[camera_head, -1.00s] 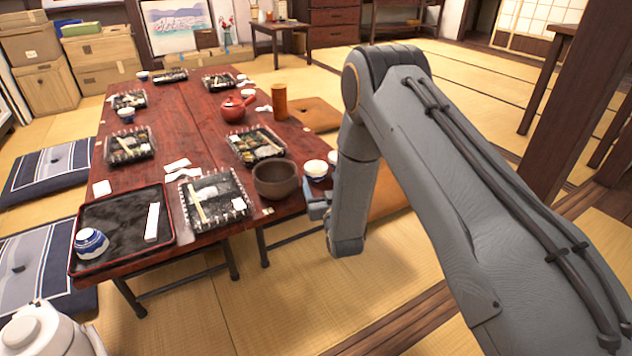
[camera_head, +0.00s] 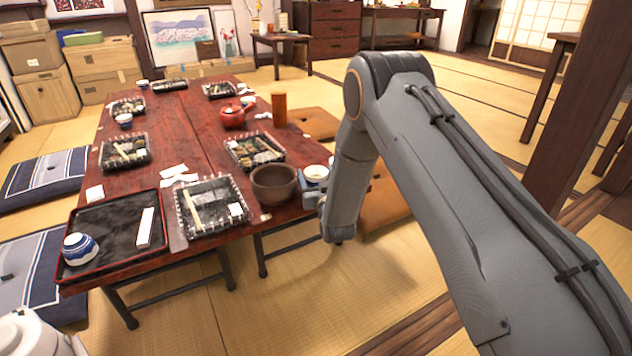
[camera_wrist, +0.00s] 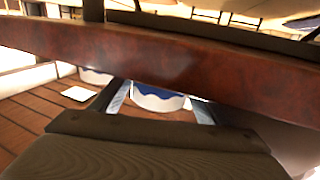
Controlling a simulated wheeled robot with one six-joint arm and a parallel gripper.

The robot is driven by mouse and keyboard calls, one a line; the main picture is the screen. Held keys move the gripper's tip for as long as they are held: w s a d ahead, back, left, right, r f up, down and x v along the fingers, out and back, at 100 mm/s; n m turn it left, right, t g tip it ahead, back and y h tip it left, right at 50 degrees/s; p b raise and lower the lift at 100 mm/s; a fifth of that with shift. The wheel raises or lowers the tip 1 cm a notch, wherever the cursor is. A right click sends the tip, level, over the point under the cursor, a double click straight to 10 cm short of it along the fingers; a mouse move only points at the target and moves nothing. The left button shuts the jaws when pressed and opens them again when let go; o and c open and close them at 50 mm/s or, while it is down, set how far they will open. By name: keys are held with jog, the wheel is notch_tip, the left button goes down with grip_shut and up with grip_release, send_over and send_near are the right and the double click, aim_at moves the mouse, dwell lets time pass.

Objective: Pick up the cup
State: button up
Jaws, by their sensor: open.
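A white cup (camera_head: 316,172) stands at the right edge of the red-brown table (camera_head: 185,125), next to a brown bowl. In the wrist view, a white cup with a wavy blue band (camera_wrist: 160,97) shows between the two fingers of my gripper (camera_wrist: 157,104). My gripper (camera_head: 316,187) is open at that cup in the head view, partly hidden by my arm. Whether the fingers touch the cup cannot be told. A second white cup (camera_wrist: 95,77) shows left of the fingers in the wrist view.
The brown bowl (camera_head: 275,183) stands close left of the gripper. A black tray with a red rim (camera_head: 100,213) holds a blue-and-white cup (camera_head: 80,248). Several clear-lidded lunch boxes, a red teapot (camera_head: 232,117) and an upright brown cylinder (camera_head: 279,110) crowd the table.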

jog(key=c, duration=0.9)
jog(key=shift+o, duration=0.2)
jog(key=shift+r, duration=0.1)
